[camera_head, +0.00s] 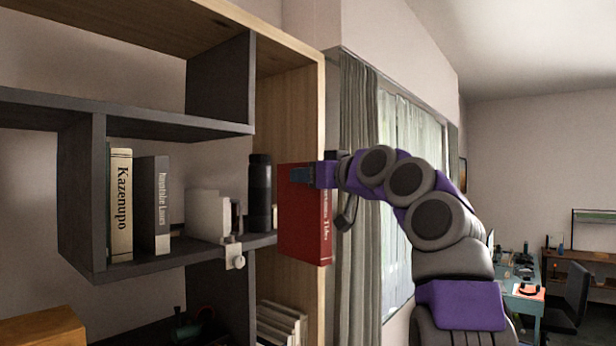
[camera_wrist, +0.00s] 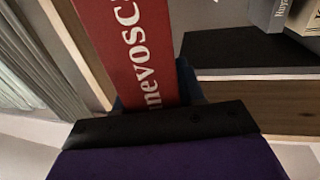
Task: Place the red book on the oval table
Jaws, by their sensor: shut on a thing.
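The red book (camera_head: 302,225) is upright in the head view, at the right end of the shelf unit, in front of its wooden side panel. My gripper (camera_head: 310,175) is shut on the book near its upper part. In the wrist view the red book (camera_wrist: 130,45) fills the upper middle, with white letters along its spine. The gripper (camera_wrist: 160,100) shows below it, and its fingertips are mostly hidden by the book. The oval table cannot be made out in either view.
The shelf unit (camera_head: 180,128) holds a cream book (camera_head: 120,205), a grey book (camera_head: 153,205), a white object (camera_head: 210,213) and a black cylinder (camera_head: 260,193) close left of the red book. A curtain (camera_head: 357,200) hangs behind my arm. A desk (camera_head: 522,295) and dark chair (camera_head: 568,297) stand far right.

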